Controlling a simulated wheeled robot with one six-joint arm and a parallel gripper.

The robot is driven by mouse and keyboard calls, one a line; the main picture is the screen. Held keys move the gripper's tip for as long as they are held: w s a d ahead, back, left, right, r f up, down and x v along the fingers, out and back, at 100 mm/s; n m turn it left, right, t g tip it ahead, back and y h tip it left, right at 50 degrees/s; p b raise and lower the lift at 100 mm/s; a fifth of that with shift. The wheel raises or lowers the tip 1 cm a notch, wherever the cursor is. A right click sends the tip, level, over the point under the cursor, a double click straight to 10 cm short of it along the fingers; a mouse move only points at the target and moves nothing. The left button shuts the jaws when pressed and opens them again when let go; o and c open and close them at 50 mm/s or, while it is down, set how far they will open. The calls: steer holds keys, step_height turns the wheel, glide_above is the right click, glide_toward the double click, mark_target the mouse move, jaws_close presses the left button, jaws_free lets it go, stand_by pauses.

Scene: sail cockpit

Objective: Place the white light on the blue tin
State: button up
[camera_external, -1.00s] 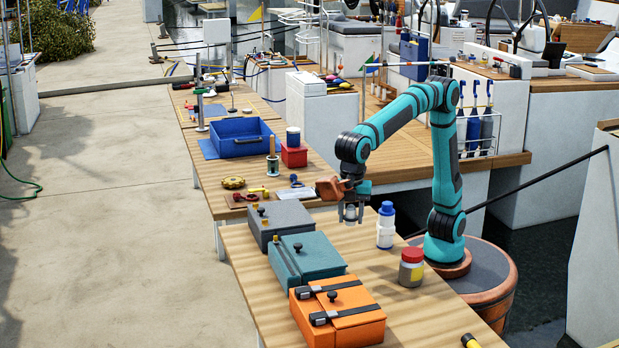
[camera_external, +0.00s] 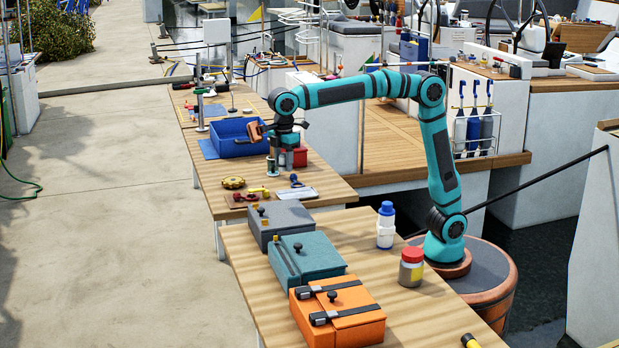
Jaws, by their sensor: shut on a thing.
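My gripper (camera_external: 287,158) is at the far bench, pointing down just in front of the red box (camera_external: 301,158). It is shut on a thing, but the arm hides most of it. A small pale shape shows at the fingertips; I take it to be the white light, though its outline is unclear. The blue tin is not clearly visible now. A dark blue and white cylinder stood at the red box earlier, and my gripper and wrist now cover that spot. I cannot tell whether the held thing touches anything.
A blue crate (camera_external: 222,149) stands left of my gripper. A grey cylinder (camera_external: 272,166) is close at its left. On the near bench are grey (camera_external: 280,218), teal (camera_external: 318,258) and orange (camera_external: 350,322) boxes, a blue-capped bottle (camera_external: 386,232) and a red-lidded jar (camera_external: 411,272).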

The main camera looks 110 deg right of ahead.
steer(key=s+d+r+m, duration=0.1)
steer(key=d+r+m, duration=0.2)
steer(key=d, duration=1.3)
step_height(320, 180, up, 5)
steer(key=m, duration=0.8)
glide_above(294, 129)
steer(key=shift+d+f, duration=0.15)
steer(key=shift+f, duration=2.2)
steer(key=shift+d+f, duration=0.1)
steer(key=shift+f, duration=2.2)
steer(key=shift+f, duration=0.1)
steer(key=o, duration=1)
steer(key=shift+c, duration=0.2)
step_height(294, 129, up, 12)
